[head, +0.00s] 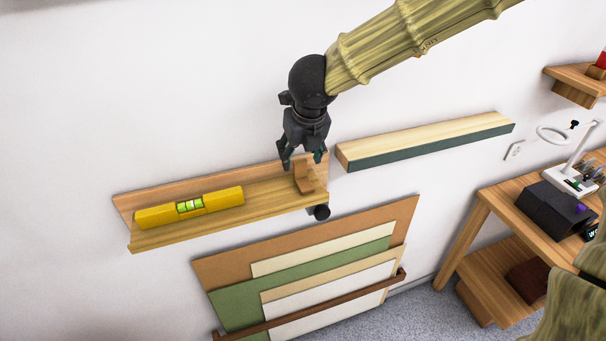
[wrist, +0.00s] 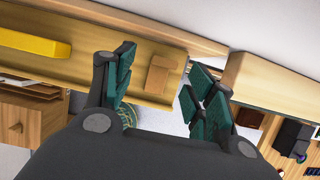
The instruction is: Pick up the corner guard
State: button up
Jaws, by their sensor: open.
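The corner guard (head: 304,179) is a small brown angled piece. It sits at the right end of a wooden wall ledge (head: 265,201). In the wrist view the corner guard (wrist: 159,74) shows between and beyond my fingertips, nearer the middle of the picture. My gripper (head: 302,160) is open and empty, pointing down just above the corner guard. In the wrist view the gripper (wrist: 158,88) has its green-padded fingers spread apart. I see no contact between the fingers and the corner guard.
A yellow spirit level (head: 190,207) lies on the same ledge to the left. A second shelf (head: 425,141) with a dark green front edge is just right of the ledge. Several boards (head: 230,282) lean in a rack below. A wooden desk (head: 495,195) stands at right.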

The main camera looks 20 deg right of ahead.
aim_at(301, 163)
jog(key=shift+x, duration=0.85)
jog(key=shift+d+f+p, duration=0.15)
jog(key=shift+f+p, duration=0.25)
jog(key=shift+d+p+x, duration=0.2)
jog(key=shift+p+x, duration=0.3)
jog(key=shift+x, duration=1.7)
jog(key=c, duration=0.9)
